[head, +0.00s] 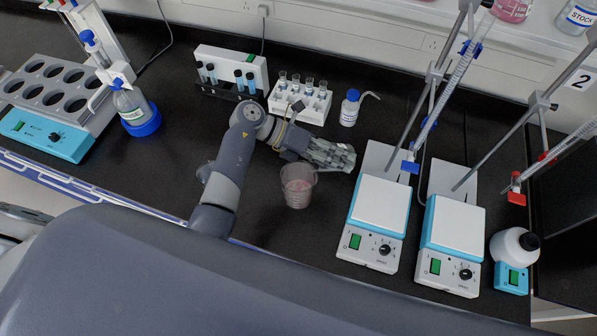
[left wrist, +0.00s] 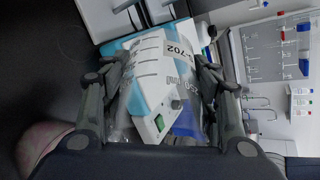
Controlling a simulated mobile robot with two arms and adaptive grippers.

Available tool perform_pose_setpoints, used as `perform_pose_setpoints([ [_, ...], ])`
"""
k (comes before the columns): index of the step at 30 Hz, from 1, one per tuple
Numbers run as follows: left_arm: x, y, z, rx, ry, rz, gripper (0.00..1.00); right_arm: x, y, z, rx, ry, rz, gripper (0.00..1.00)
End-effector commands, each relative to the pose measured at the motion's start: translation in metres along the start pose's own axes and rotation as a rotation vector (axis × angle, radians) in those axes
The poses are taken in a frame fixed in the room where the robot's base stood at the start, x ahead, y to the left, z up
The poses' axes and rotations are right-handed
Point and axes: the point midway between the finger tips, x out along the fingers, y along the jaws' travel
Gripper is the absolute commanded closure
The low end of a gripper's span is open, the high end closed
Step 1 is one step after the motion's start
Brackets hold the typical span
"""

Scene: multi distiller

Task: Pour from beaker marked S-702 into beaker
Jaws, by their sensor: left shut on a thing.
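My left gripper (head: 335,154) reaches over the bench from the left arm and is shut on a clear beaker. The held beaker (left wrist: 165,85) fills the space between the fingers in the left wrist view, with "702" and "250 ml" legible on it. I cannot tell its tilt or its contents. A second clear beaker (head: 298,187) with a pinkish tint stands upright on the black bench, just below the left gripper in the head view. A pinkish rounded part of it shows at the lower left of the left wrist view (left wrist: 36,146). My right gripper is not in view.
Two white hotplates (head: 382,206) (head: 452,226) with burette stands are right of the gripper. Vial racks (head: 300,103) and a small wash bottle (head: 349,108) stand behind it. A grey heating block (head: 58,90) and a blue-based bottle (head: 135,108) are at left.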

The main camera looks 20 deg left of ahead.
Motion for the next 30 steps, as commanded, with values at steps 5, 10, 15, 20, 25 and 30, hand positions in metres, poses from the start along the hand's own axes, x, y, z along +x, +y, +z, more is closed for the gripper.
perform_pose_setpoints([
  [5,0.006,0.001,0.002,-0.011,0.03,0.038,0.76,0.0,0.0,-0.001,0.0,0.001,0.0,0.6],
  [10,0.01,0.006,0.0,-0.041,0.092,0.118,0.76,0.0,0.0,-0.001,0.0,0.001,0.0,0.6],
  [15,0.01,0.007,0.001,-0.076,0.159,0.208,0.76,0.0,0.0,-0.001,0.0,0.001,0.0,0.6],
  [20,0.011,0.008,0.0,-0.113,0.227,0.292,0.76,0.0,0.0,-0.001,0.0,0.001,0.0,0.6],
  [25,0.013,0.014,-0.003,-0.151,0.296,0.383,0.76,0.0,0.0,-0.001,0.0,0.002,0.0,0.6],
  [30,0.013,0.009,0.001,-0.189,0.37,0.477,0.76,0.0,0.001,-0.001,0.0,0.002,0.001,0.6],
])
